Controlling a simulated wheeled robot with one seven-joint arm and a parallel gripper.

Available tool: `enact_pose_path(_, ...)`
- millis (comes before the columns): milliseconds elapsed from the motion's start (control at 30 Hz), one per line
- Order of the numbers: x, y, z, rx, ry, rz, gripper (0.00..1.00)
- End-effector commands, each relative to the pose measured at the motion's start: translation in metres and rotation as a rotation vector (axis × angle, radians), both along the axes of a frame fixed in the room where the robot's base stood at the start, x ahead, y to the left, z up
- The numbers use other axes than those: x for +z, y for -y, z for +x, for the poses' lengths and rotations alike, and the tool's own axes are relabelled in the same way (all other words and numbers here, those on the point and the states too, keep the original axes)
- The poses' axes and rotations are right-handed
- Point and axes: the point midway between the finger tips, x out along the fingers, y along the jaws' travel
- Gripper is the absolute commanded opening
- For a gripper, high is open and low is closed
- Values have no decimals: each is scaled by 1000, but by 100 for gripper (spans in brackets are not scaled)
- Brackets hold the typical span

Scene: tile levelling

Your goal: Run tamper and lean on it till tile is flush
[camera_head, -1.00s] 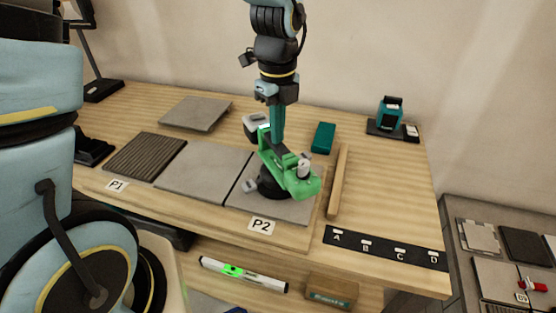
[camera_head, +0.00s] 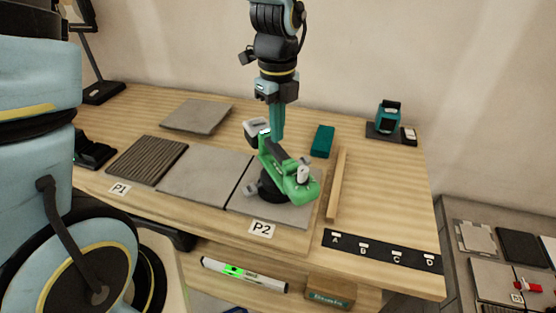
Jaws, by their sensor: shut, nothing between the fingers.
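The tamper is a green tool (camera_head: 298,186) with a dark round foot. It stands on the grey tile (camera_head: 300,214) at the P2 label (camera_head: 261,229). My gripper (camera_head: 276,136) points straight down behind the tamper's green body, with its teal fingers together. The fingertips are partly hidden by the tool, and I cannot tell whether they touch it. A second grey tile (camera_head: 205,178) lies to the left of the P2 tile with a thin dark seam between them. I cannot judge from this view whether the two are level.
A ribbed tile (camera_head: 146,160) lies by the P1 label (camera_head: 119,189). A loose grey tile (camera_head: 196,115) lies behind. A teal block (camera_head: 322,141) and a wooden strip (camera_head: 338,184) are to the right. A teal device (camera_head: 388,117) stands at the back right. A level (camera_head: 243,274) lies below.

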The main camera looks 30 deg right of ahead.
Motion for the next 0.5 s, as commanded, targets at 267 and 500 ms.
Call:
enact_pose_path(267, 27, 0, 1, 2, 2, -3, 0)
enact_pose_path(500, 45, 1, 1, 1, 3, -2, 0)
